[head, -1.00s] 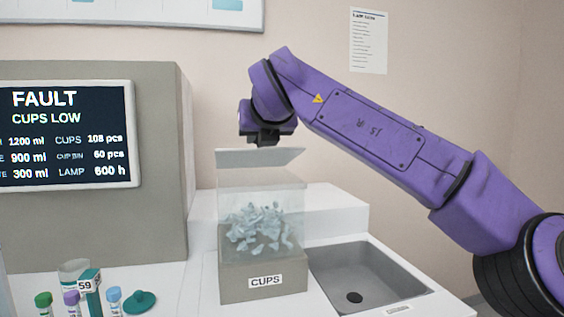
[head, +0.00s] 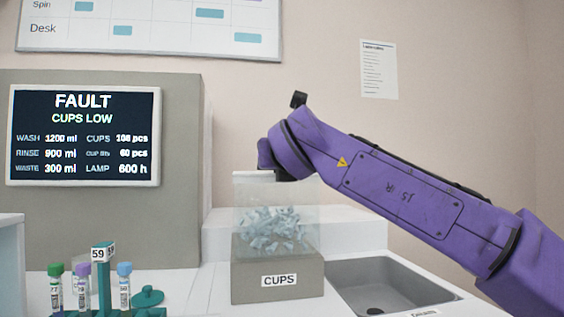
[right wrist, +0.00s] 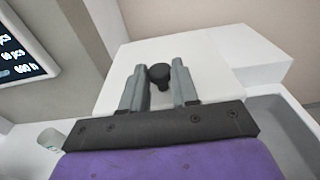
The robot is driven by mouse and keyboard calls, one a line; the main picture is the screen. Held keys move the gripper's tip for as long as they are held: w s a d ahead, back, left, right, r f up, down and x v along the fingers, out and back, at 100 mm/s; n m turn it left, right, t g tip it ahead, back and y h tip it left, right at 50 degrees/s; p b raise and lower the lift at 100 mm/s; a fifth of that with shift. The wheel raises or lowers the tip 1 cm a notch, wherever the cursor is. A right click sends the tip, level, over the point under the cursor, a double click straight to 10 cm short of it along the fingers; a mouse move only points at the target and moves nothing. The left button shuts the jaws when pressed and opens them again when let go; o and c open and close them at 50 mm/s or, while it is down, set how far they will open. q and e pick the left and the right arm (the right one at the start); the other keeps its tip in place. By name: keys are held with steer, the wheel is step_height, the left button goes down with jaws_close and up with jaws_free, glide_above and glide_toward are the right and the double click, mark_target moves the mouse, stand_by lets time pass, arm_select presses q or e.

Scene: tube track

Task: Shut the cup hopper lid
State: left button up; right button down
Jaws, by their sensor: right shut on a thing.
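The cup hopper (head: 278,275) is a grey-brown box labelled CUPS with a clear upper bin (head: 278,225) holding many pale blue cups. Its pale lid (head: 251,174) lies about level across the top of the bin; the far right part is hidden by my arm, and I cannot tell whether it is fully seated. My right gripper (head: 283,177) is at the lid's top. My left gripper is not in view.
A sink (head: 390,287) lies right of the hopper. Capped tubes (head: 83,285) and a teal holder marked 59 (head: 104,280) stand at the front left. A machine screen (head: 84,135) reads FAULT, CUPS LOW. A white ledge (head: 350,232) is behind the hopper.

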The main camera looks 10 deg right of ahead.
steer(key=shift+w+a+f, duration=0.1)
steer(key=shift+a+f, duration=0.05)
steer(key=shift+f, duration=0.4)
steer(key=c, duration=0.9)
jaws_free()
steer(key=shift+r, duration=0.15)
steer(key=shift+r, duration=0.1)
steer(key=s, duration=0.7)
steer(key=s+r+b, duration=0.1)
steer(key=s, duration=0.2)
steer(key=shift+s+a, duration=0.2)
steer(key=shift+s, duration=0.05)
